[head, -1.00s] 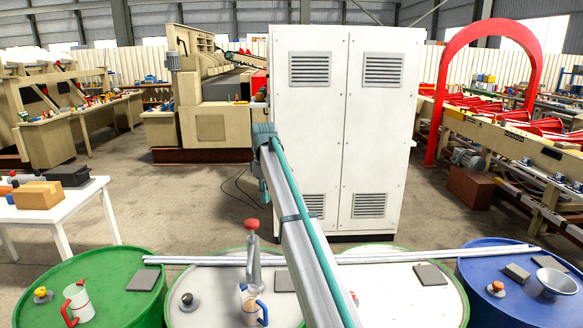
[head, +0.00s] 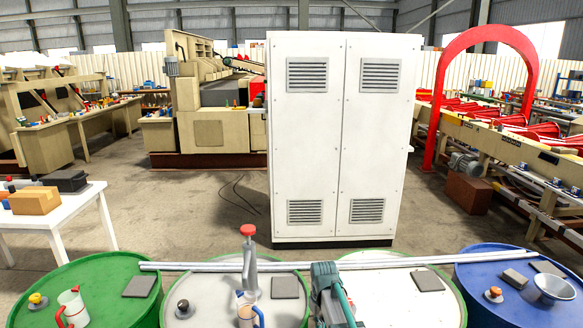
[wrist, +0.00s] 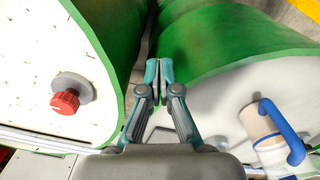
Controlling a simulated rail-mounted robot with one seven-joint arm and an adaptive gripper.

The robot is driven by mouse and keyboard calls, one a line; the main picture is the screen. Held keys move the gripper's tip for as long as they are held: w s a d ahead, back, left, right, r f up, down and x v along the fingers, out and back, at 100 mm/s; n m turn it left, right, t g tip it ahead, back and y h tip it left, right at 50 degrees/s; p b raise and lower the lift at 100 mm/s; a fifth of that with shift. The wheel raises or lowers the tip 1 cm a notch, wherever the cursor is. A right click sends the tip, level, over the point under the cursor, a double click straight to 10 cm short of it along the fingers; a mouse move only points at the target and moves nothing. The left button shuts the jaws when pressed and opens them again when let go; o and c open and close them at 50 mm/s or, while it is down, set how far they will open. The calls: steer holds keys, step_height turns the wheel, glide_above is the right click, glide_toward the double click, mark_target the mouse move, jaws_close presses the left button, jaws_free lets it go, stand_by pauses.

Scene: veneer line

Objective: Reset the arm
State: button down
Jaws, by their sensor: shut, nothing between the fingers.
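My gripper (wrist: 158,72) shows in the wrist view, with its two teal fingertips together and nothing between them. It hangs over the gap between two green-sided drums and touches neither as far as I can see. In the head view, a grey and teal part of my arm (head: 334,294) stands low in the picture, in front of the right white-topped drum. I cannot make out the fingertips there.
White-topped drums (head: 390,300), a green drum (head: 85,285) and a blue drum (head: 490,272) stand in a row. A pump with a red knob (head: 248,230) rises from one. A mug with a blue handle (wrist: 270,135) is near my gripper. A tall white cabinet (head: 340,140) stands behind.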

steer(key=s+d+f+m, duration=0.2)
steer(key=s+d+f, duration=0.1)
steer(key=s, duration=0.4)
steer(key=s+d+f+m, duration=0.1)
steer(key=s+d+f, duration=0.1)
steer(key=s+f, duration=0.35)
steer(key=s+d+f+m, duration=0.2)
steer(key=s+d, duration=0.1)
steer(key=s, duration=0.5)
steer(key=s+f+g+b, duration=0.6)
steer(key=s+f+b, duration=0.4)
steer(key=s+f, duration=1.8)
steer(key=shift+s+a+f+g, duration=0.2)
steer(key=shift+s+f+g, duration=0.2)
steer(key=shift+s, duration=0.2)
